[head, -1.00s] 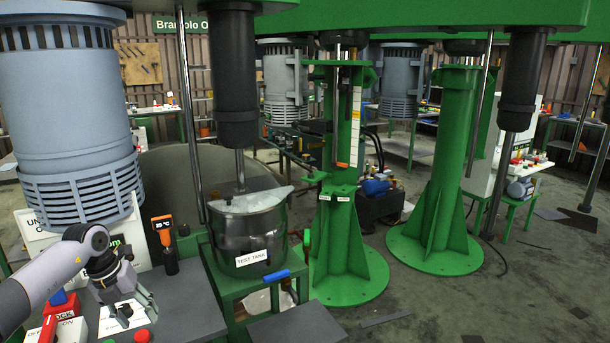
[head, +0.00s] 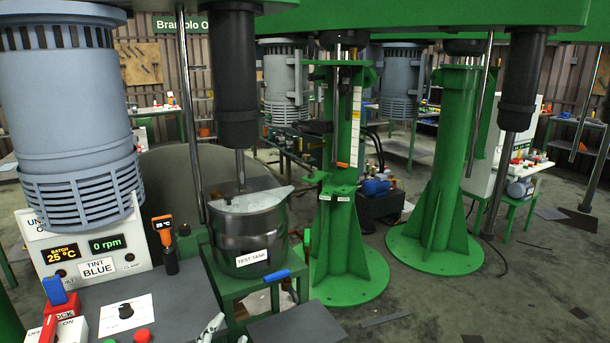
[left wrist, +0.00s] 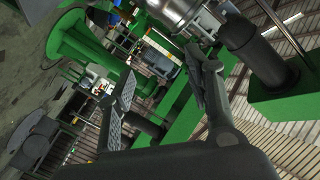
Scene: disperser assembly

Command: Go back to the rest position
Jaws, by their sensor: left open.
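Only the fingertips of my left gripper (head: 226,332) show in the head view, at the bottom edge in front of the green tank stand. In the left wrist view my left gripper (left wrist: 163,92) has its two dark fingers spread wide apart. Nothing is between them, so it is open and empty. The rest of the left arm is out of the head view. My right gripper is in neither view.
The metal test tank (head: 250,232) stands on a green stand below the mixer shaft. The control panel (head: 85,255) reads 25 °C, 0 rpm and tint blue. A knob plate (head: 125,314) lies on the grey bench. Green columns (head: 343,245) stand to the right.

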